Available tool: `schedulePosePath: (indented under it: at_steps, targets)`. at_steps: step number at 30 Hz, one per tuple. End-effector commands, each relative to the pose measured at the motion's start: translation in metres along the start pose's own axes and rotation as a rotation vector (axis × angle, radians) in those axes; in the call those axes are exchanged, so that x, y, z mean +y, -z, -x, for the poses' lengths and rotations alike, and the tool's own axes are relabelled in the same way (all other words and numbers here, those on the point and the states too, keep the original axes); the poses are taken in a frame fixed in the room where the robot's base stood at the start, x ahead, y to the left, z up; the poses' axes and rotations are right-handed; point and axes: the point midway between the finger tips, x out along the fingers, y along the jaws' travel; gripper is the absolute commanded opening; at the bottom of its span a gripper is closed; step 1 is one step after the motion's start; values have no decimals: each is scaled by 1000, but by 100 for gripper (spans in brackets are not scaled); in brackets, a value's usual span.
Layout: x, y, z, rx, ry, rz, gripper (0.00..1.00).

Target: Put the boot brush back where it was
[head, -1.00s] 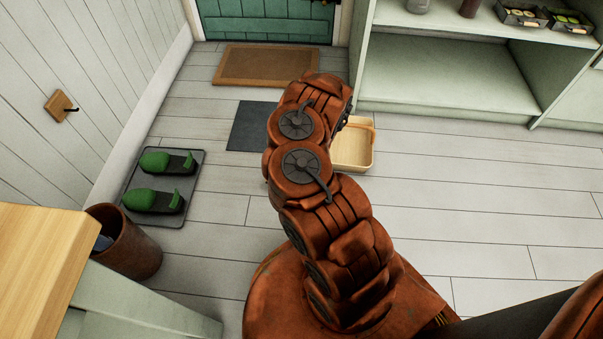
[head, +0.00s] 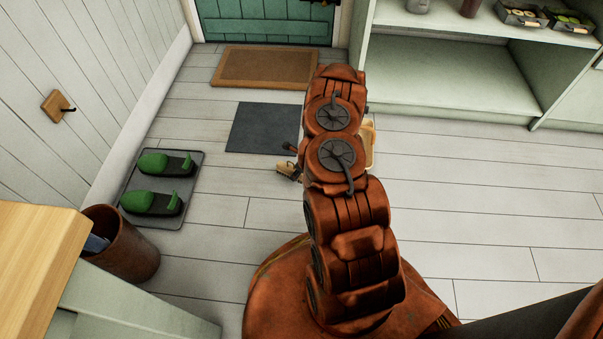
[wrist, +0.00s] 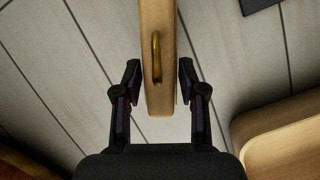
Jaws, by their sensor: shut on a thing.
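The boot brush (wrist: 157,40) has a long wooden body with a brass loop on it. In the wrist view my gripper (wrist: 159,82) is shut on it, one dark finger on each side. The brush is held over the plank floor, and its far end runs out of the picture at the top. In the head view a small part of the brush (head: 289,170) shows at the left of my arm, which hides most of the gripper. A wooden wall plate with a dark hook (head: 57,105) is on the left wall, empty.
A wooden tray (wrist: 282,139) lies on the floor to the right of the gripper. A dark mat (head: 262,128), a brown doormat (head: 264,67), a shoe tray (head: 166,214) with green shoes, and a brown bin (head: 127,250) stand around. Shelving (head: 450,80) is at the right.

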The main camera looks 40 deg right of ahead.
Motion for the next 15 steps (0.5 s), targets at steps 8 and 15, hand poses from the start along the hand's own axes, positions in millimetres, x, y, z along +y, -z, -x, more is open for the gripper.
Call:
schedulePosePath:
  at_steps: [8, 15]
  targets:
    - [-22, 5, 0, 1, 3, 0, 1]
    - [-26, 6, -1, 2, 0, 1, 1]
